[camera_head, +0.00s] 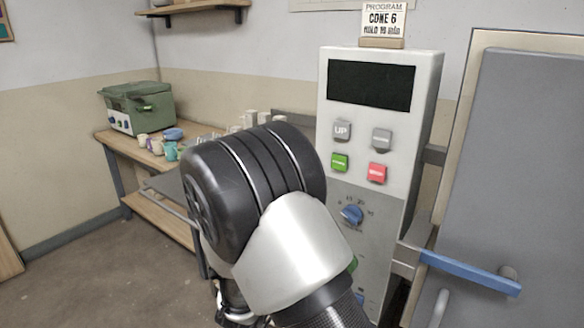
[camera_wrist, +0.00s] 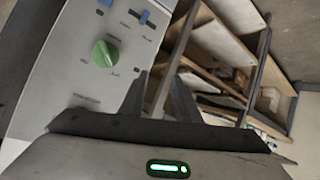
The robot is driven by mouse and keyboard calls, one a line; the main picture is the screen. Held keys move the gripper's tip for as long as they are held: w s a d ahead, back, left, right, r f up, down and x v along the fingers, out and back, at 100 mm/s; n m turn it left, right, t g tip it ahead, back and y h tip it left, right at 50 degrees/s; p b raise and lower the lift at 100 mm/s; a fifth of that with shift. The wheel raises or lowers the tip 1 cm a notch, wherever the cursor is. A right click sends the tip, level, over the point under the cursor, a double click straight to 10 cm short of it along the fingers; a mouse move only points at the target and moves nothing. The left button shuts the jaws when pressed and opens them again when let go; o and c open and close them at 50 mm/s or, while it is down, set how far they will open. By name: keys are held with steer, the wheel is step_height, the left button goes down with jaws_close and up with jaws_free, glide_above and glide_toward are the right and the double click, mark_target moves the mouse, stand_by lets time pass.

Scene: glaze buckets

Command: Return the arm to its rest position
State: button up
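My arm (camera_head: 290,240) fills the lower middle of the head view, bent in front of a tall white control panel (camera_head: 402,190). My gripper (camera_wrist: 160,76) shows in the wrist view with two dark fingers apart and nothing between them. In the head view the arm hides it or leaves it unclear. In the wrist view the panel's lower face, with a green knob (camera_wrist: 105,54) and blue sliders, lies beyond and left of the fingers. The fingers appear clear of it.
A grey door (camera_head: 520,160) with a blue handle (camera_head: 470,273) stands at the right. A wooden workbench (camera_head: 130,147) at the left holds a green kiln-like box (camera_head: 137,105) and several cups. A wooden shelf rack (camera_wrist: 232,75) is right in the wrist view. Floor (camera_head: 95,270) at lower left is clear.

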steer(key=s+r+g+y, duration=0.1)
steer(key=s+r+y, duration=0.25)
steer(key=r, duration=0.55)
steer(key=s+r+g+y, duration=0.15)
steer(key=r+y, duration=0.25)
steer(key=r, duration=0.6)
steer(key=s+d+r+g+h, duration=0.1)
steer(key=s+d+r+h, duration=0.15)
steer(key=s+d, duration=0.7)
steer(key=s+d+r+g+h, duration=0.1)
steer(key=s+d+r+g, duration=0.15)
steer(key=s+d, duration=0.65)
steer(key=s+a+r+p, duration=0.1)
steer(key=r+p, duration=0.9)
steer(key=s+a+r+p, duration=0.2)
steer(key=r+p, duration=0.7)
steer(key=p, duration=0.1)
steer(key=shift+r+n+t, duration=0.3)
steer(key=shift+r+n, duration=0.05)
steer(key=shift+n, duration=0.05)
